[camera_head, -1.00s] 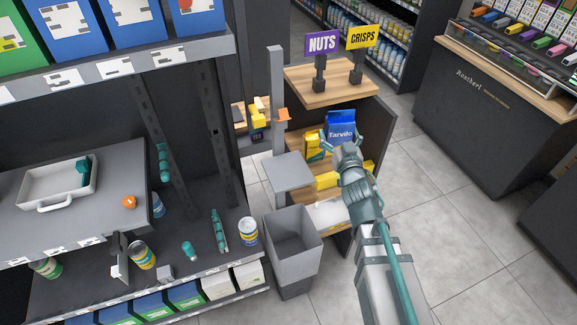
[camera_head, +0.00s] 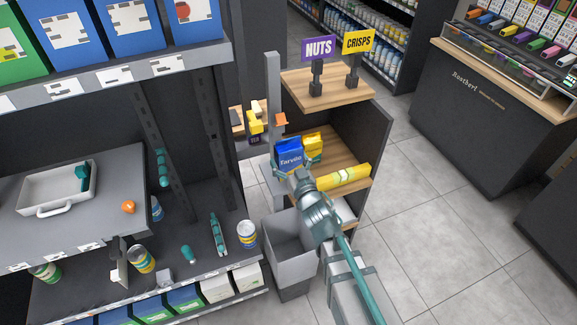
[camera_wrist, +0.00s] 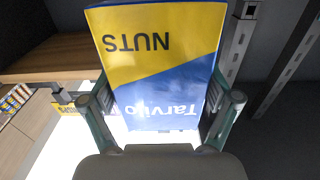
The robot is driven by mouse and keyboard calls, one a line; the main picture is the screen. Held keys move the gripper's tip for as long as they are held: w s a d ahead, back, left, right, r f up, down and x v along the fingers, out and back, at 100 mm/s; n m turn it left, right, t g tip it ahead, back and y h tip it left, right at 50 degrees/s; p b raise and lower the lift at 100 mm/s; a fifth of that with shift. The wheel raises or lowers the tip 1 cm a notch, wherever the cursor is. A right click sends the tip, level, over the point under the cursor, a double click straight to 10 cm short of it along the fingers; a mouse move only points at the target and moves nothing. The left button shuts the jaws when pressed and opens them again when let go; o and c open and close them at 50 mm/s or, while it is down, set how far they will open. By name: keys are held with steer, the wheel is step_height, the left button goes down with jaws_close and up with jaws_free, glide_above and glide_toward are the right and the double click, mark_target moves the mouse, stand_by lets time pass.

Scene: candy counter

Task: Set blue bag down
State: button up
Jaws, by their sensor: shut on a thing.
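The blue bag (camera_head: 289,155), with a yellow part, is held upright in my gripper (camera_head: 291,173). In the head view it appears over the grey stand's plate (camera_head: 268,188), most of which is hidden behind the bag and gripper. I cannot tell whether the bag touches the plate. In the wrist view the bag (camera_wrist: 160,60) sits between the two fingers, with its "NUTS" lettering upside down.
A wooden-shelved unit (camera_head: 340,80) with NUTS and CRISPS signs stands behind. Its middle shelf holds a yellow bag (camera_head: 313,143) and a long yellow pack (camera_head: 343,178). A grey bin (camera_head: 287,240) stands below. Open floor (camera_head: 430,210) lies to the right.

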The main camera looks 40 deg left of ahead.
steer(key=shift+f, duration=1.15)
steer(key=shift+f, duration=0.15)
steer(key=o, duration=0.9)
